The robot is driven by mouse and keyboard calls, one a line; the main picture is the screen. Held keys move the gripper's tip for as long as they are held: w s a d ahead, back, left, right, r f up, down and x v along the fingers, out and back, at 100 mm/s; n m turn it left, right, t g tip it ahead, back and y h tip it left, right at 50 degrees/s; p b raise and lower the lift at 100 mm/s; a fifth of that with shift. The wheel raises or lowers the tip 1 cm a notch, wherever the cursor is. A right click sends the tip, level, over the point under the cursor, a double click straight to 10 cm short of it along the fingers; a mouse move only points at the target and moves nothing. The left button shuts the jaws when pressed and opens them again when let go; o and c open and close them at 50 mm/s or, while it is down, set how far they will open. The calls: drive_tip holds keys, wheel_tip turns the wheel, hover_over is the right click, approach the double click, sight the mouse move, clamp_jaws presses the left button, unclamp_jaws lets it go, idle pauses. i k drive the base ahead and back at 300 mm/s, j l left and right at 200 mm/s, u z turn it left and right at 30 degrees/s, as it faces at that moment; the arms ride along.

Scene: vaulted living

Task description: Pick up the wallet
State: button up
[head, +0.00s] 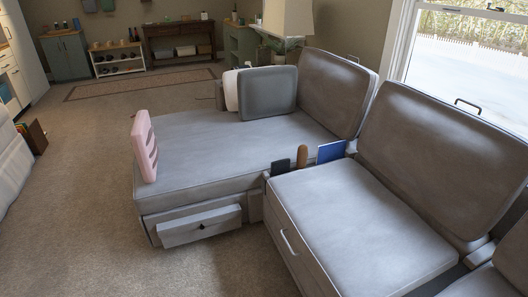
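No thing in the head view is plainly a wallet. Between the chaise and the seat of a grey sofa, a small dark flat thing (280,167) stands upright; it could be the wallet, but it is too small to tell. Beside it stand a brown rounded thing (302,156) and a blue flat thing (331,151) like a book. Their lower parts are hidden in the gap. My gripper is not in view.
The grey chaise (220,138) has a partly open drawer (199,227) at its front. The sofa seat (355,222) has a front handle. Carpet (75,210) is clear to the left.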

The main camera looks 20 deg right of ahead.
sight(282, 166)
drive_tip(key=i+z, duration=0.15)
drive_tip(key=i, duration=0.25)
drive_tip(key=i+j+z, duration=0.15)
drive_tip(key=i, duration=0.2)
drive_tip(key=i+j+z, duration=0.15)
drive_tip(key=i, duration=0.25)
drive_tip(key=i+j+z, duration=0.25)
drive_tip(key=z, duration=0.15)
drive_tip(key=i+j+z, duration=0.6)
drive_tip(key=j+z, duration=0.2)
drive_tip(key=i+j+z, duration=0.2)
drive_tip(key=j+z, duration=0.2)
drive_tip(key=i+j+z, duration=0.2)
drive_tip(key=j, duration=0.25)
drive_tip(key=k, duration=0.1)
